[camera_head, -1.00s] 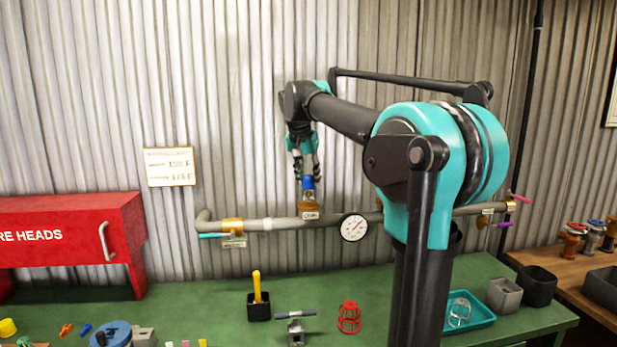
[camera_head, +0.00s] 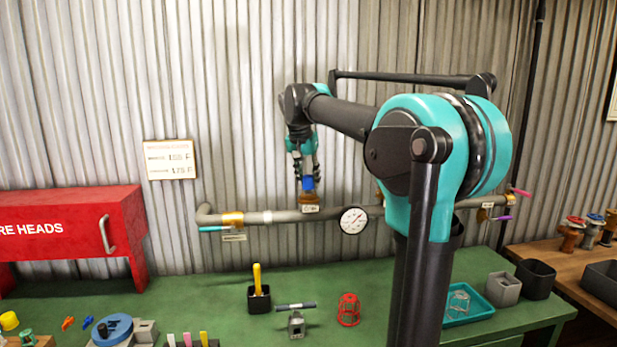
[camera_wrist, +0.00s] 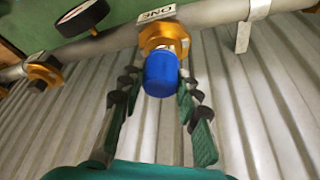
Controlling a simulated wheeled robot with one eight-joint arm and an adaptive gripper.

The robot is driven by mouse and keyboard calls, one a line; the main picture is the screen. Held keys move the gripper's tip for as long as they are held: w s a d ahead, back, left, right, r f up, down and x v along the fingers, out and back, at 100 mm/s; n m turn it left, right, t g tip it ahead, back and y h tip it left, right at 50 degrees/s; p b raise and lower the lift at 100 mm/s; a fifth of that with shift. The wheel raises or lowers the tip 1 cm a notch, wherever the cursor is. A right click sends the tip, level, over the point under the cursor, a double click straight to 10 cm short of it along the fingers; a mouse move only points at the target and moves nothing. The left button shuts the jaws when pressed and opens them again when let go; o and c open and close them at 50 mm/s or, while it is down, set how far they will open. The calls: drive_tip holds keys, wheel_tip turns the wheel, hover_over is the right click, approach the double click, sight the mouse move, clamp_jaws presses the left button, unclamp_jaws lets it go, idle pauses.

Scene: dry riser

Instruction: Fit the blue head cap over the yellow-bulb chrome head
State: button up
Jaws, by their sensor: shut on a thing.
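The blue head cap (camera_wrist: 161,75) is held between the fingers of my gripper (camera_wrist: 160,95) in the wrist view. It also shows in the head view (camera_head: 308,183), directly above a brass fitting (camera_head: 309,200) on the pipe. My gripper (camera_head: 307,172) points down there, its fingers shut on the cap. In the wrist view a small silvery part (camera_wrist: 181,44) shows between the cap and the brass fitting. It may be the chrome head. No yellow bulb shows; the cap hides what is beneath it. I cannot tell how far the cap sits over the head.
The grey pipe (camera_head: 270,217) runs along the corrugated wall with a round gauge (camera_head: 353,220) right of the fitting. A second brass fitting (camera_wrist: 42,71) shows in the wrist view. Below are a green bench, a red cage (camera_head: 348,310), a teal tray (camera_head: 468,306) and a red cabinet (camera_head: 70,235).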

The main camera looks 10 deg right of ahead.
drive_tip(key=shift+f, duration=0.4)
drive_tip(key=o, duration=0.8)
drive_tip(key=shift+r, duration=0.1)
drive_tip(key=v, duration=1.1)
drive_tip(key=shift+s+r, duration=0.15)
drive_tip(key=shift+r, duration=0.25)
drive_tip(key=shift+s, duration=0.1)
